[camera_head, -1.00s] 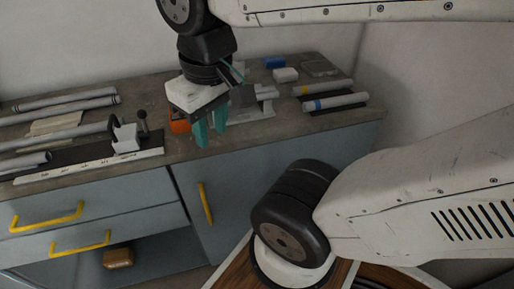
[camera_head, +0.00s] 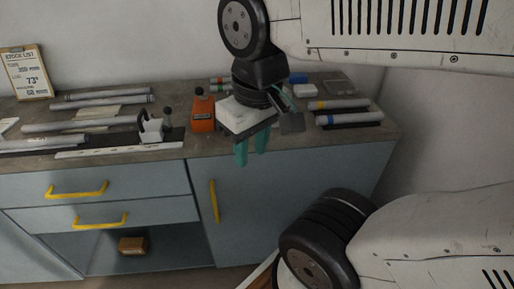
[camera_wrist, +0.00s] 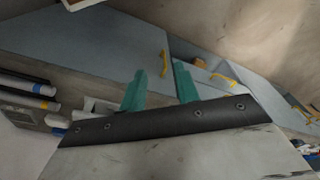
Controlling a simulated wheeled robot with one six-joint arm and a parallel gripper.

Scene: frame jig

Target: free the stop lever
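A white stop block (camera_head: 151,129) stands on the dark strip of the measuring jig at the bench's left part. Small dark upright parts with knobs show beside it; one on its right (camera_head: 168,113) looks like the stop lever, but it is too small to tell its position. My gripper (camera_head: 252,152) has two teal fingers pointing down in front of the bench's front edge, well to the right of the stop block and apart from it. In the wrist view my gripper (camera_wrist: 160,88) has its fingers spread, with nothing between them.
Grey tubes (camera_head: 100,97) lie on the left, and banded tubes (camera_head: 345,104) on the right. Yellow drawer handles (camera_head: 78,190) stick out below. A stock list clipboard (camera_head: 26,73) leans on the wall.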

